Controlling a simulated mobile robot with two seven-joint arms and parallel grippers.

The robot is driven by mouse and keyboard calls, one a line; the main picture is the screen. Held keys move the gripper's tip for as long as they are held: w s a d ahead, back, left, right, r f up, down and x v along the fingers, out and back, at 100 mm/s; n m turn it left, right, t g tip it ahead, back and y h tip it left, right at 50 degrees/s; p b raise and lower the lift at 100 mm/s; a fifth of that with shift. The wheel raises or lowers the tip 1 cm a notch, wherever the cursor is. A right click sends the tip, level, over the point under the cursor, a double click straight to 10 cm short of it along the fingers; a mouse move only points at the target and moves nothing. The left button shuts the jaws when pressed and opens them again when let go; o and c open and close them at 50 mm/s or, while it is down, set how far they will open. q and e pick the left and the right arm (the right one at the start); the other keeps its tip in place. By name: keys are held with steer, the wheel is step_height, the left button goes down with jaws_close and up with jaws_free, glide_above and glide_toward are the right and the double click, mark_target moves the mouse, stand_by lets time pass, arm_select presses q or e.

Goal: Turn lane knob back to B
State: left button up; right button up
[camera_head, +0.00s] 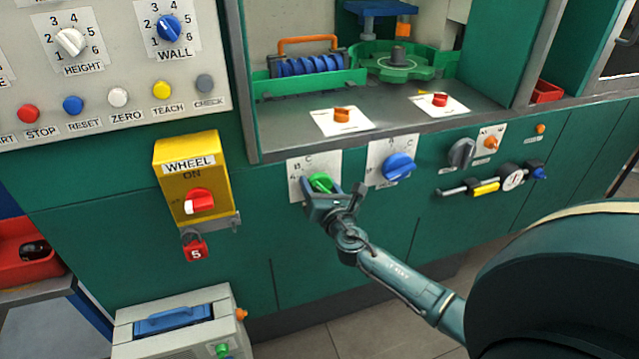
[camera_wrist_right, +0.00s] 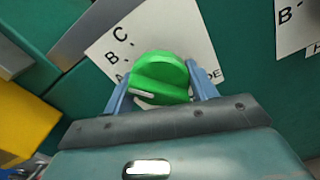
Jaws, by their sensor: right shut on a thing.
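A green knob (camera_head: 320,182) sits on a white plate (camera_head: 297,167) lettered A, B, C on the green front panel. My right gripper (camera_head: 332,190) is shut on this knob. In the right wrist view the fingers stand on either side of the green knob (camera_wrist_right: 162,80); its white mark points lower left, near the A. The plate's name is partly covered; its visible end reads like "DE". My left gripper is not in view.
A yellow WHEEL switch box (camera_head: 190,165) with a red padlock (camera_head: 195,250) stands left of the green knob. Further right are a grey knob (camera_head: 462,153) and a gauge (camera_head: 513,179).

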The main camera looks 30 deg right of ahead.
steer(key=shift+n, duration=0.7)
steer(key=o, duration=1)
steer(key=v, duration=1.3)
steer(key=shift+s+d, duration=0.1)
